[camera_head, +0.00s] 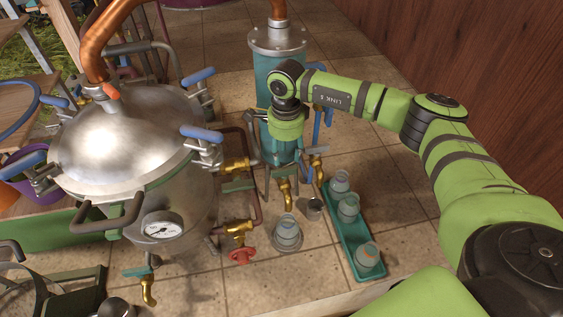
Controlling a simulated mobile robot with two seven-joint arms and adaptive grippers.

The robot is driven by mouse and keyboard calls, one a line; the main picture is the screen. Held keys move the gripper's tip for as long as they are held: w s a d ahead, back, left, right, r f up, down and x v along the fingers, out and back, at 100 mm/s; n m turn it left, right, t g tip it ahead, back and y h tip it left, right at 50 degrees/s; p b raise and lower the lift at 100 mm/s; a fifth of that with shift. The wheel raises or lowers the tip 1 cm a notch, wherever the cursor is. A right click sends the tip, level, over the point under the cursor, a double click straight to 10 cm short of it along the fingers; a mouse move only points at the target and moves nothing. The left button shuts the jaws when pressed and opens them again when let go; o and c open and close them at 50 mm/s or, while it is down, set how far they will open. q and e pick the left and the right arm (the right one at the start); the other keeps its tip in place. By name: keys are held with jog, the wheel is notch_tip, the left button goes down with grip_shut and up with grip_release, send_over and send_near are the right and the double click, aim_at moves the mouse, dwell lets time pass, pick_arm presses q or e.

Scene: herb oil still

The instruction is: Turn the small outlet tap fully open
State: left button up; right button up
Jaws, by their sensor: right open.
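My right gripper (281,169) hangs pointing down in front of the teal condenser (281,66). Its fingers are apart, and I see nothing held between them. A brass tap spout (285,192) shows just below the gripper, above a small jar; its upper part is hidden by the gripper. Another small brass tap (318,163) sits just right of the gripper. A brass tap with a teal handle (147,286) is low on the front of the still. I cannot tell which is the small outlet tap or how far its handle is turned. My left gripper is not in view.
The steel still (125,140) with blue clamp handles fills the left. A red valve wheel (242,256) is near its base. A jar (287,233) stands on the floor. A green tray (347,238) holds several jars. Tiled floor is clear to the right.

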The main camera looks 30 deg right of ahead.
aim_at(285, 170)
notch_tip(285, 170, down, 6)
jog(key=shift+s+a+r+p, duration=0.1)
jog(key=shift+s+p, duration=0.05)
jog(key=shift+p, duration=0.9)
jog(key=shift+f, duration=0.35)
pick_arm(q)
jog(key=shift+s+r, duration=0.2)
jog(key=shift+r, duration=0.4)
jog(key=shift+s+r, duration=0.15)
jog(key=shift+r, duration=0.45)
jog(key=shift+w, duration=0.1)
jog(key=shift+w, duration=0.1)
pick_arm(e)
grip_shut()
